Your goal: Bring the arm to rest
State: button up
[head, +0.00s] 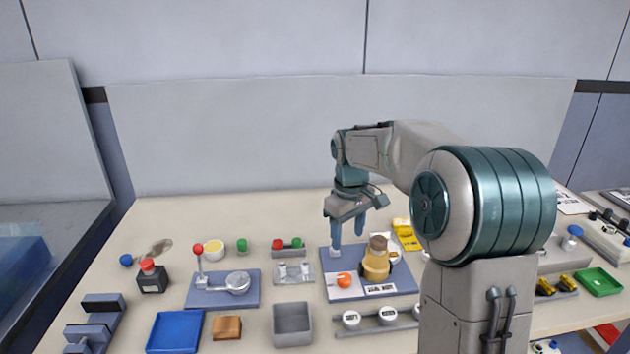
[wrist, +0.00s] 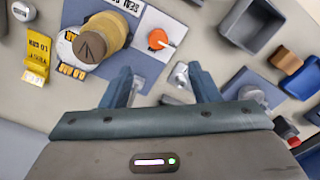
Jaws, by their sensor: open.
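My gripper (head: 347,240) is open and empty, pointing down over the back left of a blue plate station (head: 408,283). In the wrist view its two blue fingers (wrist: 161,80) stand apart with nothing between them. On the plate is a tan, bottle-like part with a brown cap (head: 376,262); the cap also shows in the wrist view (wrist: 91,46). An orange knob (head: 344,280) sits on a white label beside it. My fingers are apart from the tan part, to its left in the head view. A small pale piece (head: 335,254) lies just below one fingertip.
Left of the gripper are small metal fittings (head: 293,271), a red-knobbed lever station (head: 222,288) and a red-green block (head: 288,246). In front are a grey bin (head: 292,324), a blue tray (head: 175,331) and a wooden block (head: 227,328).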

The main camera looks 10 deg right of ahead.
jog(key=s+f+m+t, duration=0.1)
jog(key=s+m, duration=0.5)
jog(key=s, duration=2.1)
jog(key=shift+m+t, duration=0.3)
jog(key=shift+t, duration=0.6)
